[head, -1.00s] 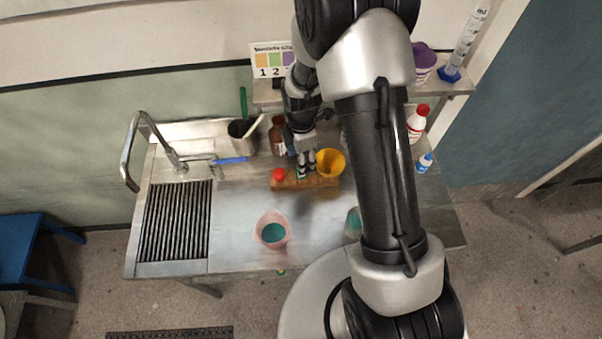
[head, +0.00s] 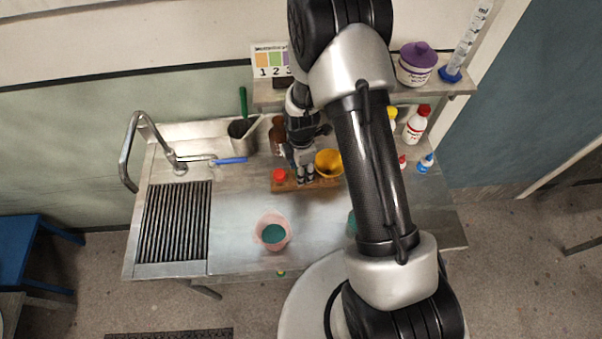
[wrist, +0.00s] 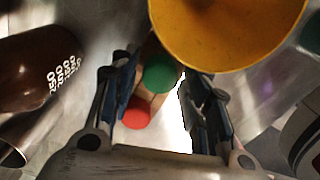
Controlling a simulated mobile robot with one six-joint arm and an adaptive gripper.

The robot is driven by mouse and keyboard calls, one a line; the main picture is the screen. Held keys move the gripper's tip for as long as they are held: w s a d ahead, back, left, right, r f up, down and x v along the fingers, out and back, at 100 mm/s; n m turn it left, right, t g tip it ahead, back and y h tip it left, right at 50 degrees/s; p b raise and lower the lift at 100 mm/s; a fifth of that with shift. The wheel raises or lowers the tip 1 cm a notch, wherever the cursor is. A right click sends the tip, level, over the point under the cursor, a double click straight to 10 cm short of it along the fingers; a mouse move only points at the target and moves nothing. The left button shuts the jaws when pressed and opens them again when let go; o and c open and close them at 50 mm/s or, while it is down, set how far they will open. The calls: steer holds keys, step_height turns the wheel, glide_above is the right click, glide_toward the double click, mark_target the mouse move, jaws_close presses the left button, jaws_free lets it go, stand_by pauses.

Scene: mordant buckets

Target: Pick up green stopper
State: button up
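The green stopper (wrist: 160,73) shows in the wrist view as a round green top between my two fingers, closer to the left one. My gripper (wrist: 158,90) is open, with gaps on both sides of the stopper. In the head view my gripper (head: 304,178) points down over the wooden rack (head: 322,183), and its fingers hide the green stopper there. A red stopper (head: 279,174) stands at the rack's left end. It also shows in the wrist view (wrist: 138,113), just below the green one.
A yellow funnel or bowl (head: 328,163) is close to the right of my fingers. A brown bottle (head: 277,138) stands behind to the left. A pink-rimmed beaker of teal liquid (head: 273,232) stands in front.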

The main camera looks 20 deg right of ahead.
steer(key=c, duration=0.6)
steer(key=shift+o, duration=0.2)
steer(key=shift+r, duration=0.15)
step_height(320, 180, up, 20)
steer(key=p, duration=0.2)
stand_by(0.3)
step_height(320, 180, up, 5)
steer(key=p, duration=0.4)
stand_by(0.4)
